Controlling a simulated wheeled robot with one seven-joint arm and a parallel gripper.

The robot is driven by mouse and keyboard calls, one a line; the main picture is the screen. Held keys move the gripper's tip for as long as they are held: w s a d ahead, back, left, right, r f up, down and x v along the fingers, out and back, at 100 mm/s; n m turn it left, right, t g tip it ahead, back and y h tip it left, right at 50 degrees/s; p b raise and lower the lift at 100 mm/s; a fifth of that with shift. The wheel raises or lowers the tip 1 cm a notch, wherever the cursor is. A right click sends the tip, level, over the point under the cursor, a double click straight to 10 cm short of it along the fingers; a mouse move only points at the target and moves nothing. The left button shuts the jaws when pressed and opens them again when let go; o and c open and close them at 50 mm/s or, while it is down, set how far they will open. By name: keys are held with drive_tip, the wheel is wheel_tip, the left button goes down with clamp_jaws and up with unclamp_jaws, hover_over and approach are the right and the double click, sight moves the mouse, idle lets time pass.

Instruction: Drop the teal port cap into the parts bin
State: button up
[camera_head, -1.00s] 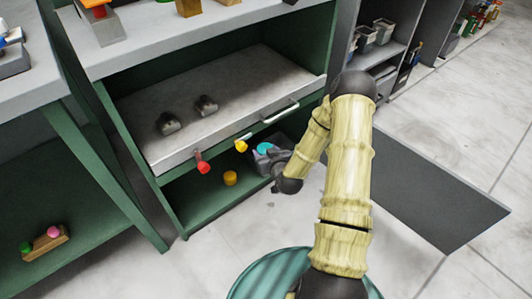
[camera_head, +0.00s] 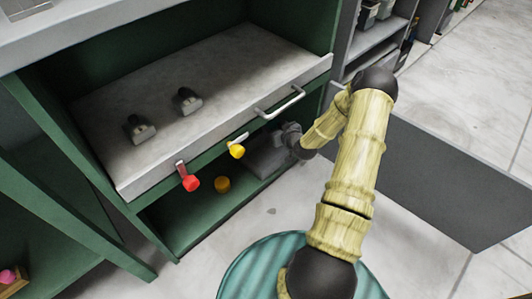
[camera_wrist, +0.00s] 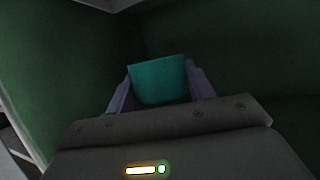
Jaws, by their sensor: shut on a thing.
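The teal port cap (camera_wrist: 157,80) sits between the two fingers of my gripper (camera_wrist: 160,88) in the wrist view, and the jaws are shut on it. In the head view my gripper (camera_head: 265,156) reaches into the lower compartment of a green cabinet, under the grey tray. The cap and fingertips are hidden there. I cannot single out the parts bin; small grey bins (camera_head: 367,12) stand on a shelf at the upper right.
A dark panel (camera_head: 420,175) lies right of my arm.

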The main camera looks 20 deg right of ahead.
wheel_tip(320, 180, down, 6)
drive_tip(key=b, duration=0.5)
drive_tip(key=shift+a, duration=0.1)
drive_tip(key=o, duration=1)
drive_tip(key=shift+o, duration=0.2)
drive_tip(key=p+v, duration=0.9)
drive_tip(key=v, duration=0.8)
drive_tip(key=shift+s, duration=0.25)
drive_tip(key=shift+w, duration=0.1)
